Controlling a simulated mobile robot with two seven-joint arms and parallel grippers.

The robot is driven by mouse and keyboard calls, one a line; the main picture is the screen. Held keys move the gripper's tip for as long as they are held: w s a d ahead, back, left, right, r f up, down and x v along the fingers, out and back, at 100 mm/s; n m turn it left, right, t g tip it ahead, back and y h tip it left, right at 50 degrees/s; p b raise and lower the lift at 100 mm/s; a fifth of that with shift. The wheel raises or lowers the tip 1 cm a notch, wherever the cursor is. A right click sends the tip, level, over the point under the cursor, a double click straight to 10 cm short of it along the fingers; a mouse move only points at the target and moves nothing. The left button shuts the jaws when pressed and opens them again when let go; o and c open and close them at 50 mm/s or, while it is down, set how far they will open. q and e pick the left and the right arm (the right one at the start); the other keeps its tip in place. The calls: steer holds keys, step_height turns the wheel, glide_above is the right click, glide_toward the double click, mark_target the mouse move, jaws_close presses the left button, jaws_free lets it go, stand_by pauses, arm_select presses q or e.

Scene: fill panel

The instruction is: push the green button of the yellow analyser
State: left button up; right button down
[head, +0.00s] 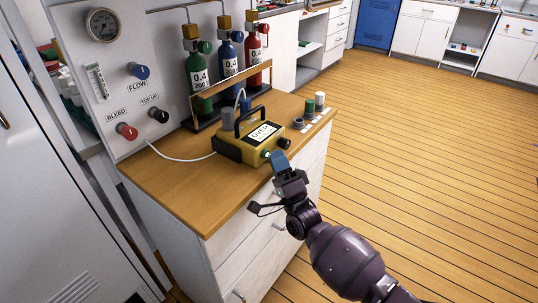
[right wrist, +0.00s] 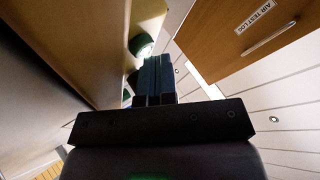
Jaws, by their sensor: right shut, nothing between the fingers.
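The yellow analyser (head: 232,150) stands on the wooden counter, with a black handle on top and a lit display on its front. Its green button (head: 266,154) is low on the front face. My right gripper (head: 279,158) is shut and empty, its blue-grey fingertips just right of the button. In the right wrist view, the green button (right wrist: 141,45) shows just left of and beyond the shut fingers (right wrist: 157,75). A small gap seems to show there, but I cannot tell contact for sure. My left gripper is not in view.
A white hose runs from the wall panel (head: 100,75) to the analyser. Gas bottles (head: 230,62) stand in a rack behind it. Several small caps (head: 309,106) sit at the counter's right end. The counter (head: 180,185) is bare in front; open floor lies right.

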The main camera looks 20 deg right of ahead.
steer(key=shift+s, duration=0.1)
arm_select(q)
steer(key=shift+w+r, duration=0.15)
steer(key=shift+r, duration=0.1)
arm_select(e)
steer(key=shift+s+d, duration=0.5)
steer(key=shift+s, duration=0.1)
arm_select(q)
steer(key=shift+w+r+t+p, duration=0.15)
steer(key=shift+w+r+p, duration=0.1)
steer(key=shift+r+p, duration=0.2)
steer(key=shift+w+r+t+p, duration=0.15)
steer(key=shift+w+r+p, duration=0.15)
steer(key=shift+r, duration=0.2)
arm_select(e)
steer(key=s+d, duration=0.1)
steer(key=s, duration=0.1)
steer(key=s+d, duration=0.2)
